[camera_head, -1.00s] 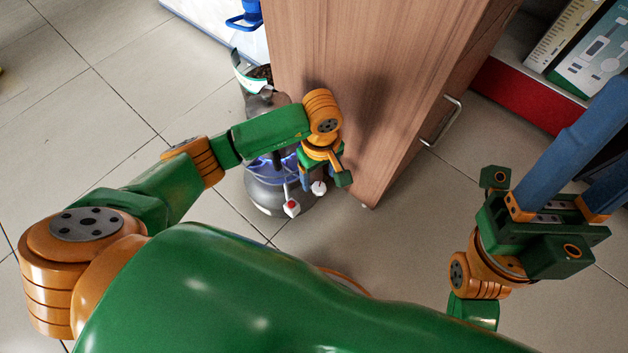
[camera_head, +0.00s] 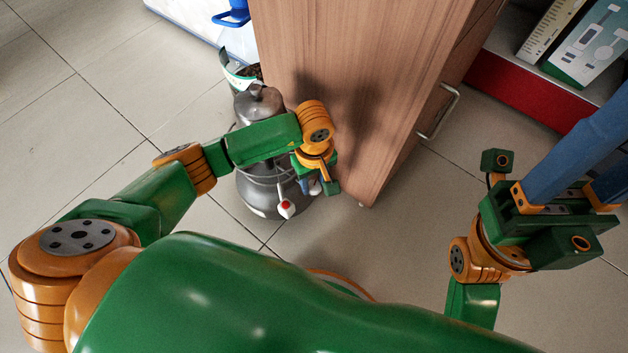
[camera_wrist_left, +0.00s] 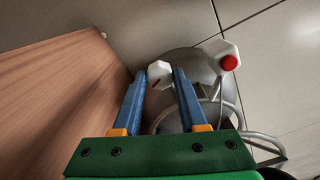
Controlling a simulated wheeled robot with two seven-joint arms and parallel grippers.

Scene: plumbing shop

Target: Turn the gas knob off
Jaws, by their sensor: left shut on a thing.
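A dark grey, rounded gas appliance (camera_head: 262,195) stands on the floor beside the wooden cabinet. My left gripper (camera_head: 316,186) reaches down at its right side, between it and the cabinet. In the left wrist view, its blue fingers are shut on a small white knob (camera_wrist_left: 160,73) with a red mark. That knob is mostly hidden by the gripper in the head view. A second white piece with a red face (camera_head: 285,208) sits apart, to the left of the gripper; it also shows in the left wrist view (camera_wrist_left: 226,58). My right gripper (camera_head: 594,150) is open and away from the appliance, its fingertips partly out of frame.
The wooden cabinet (camera_head: 350,60) with a metal handle (camera_head: 440,112) stands close to the left gripper. A red-fronted shelf (camera_head: 530,95) with boxes is at upper right. A blue-handled bottle (camera_head: 240,40) is behind the appliance. Tiled floor at left is clear.

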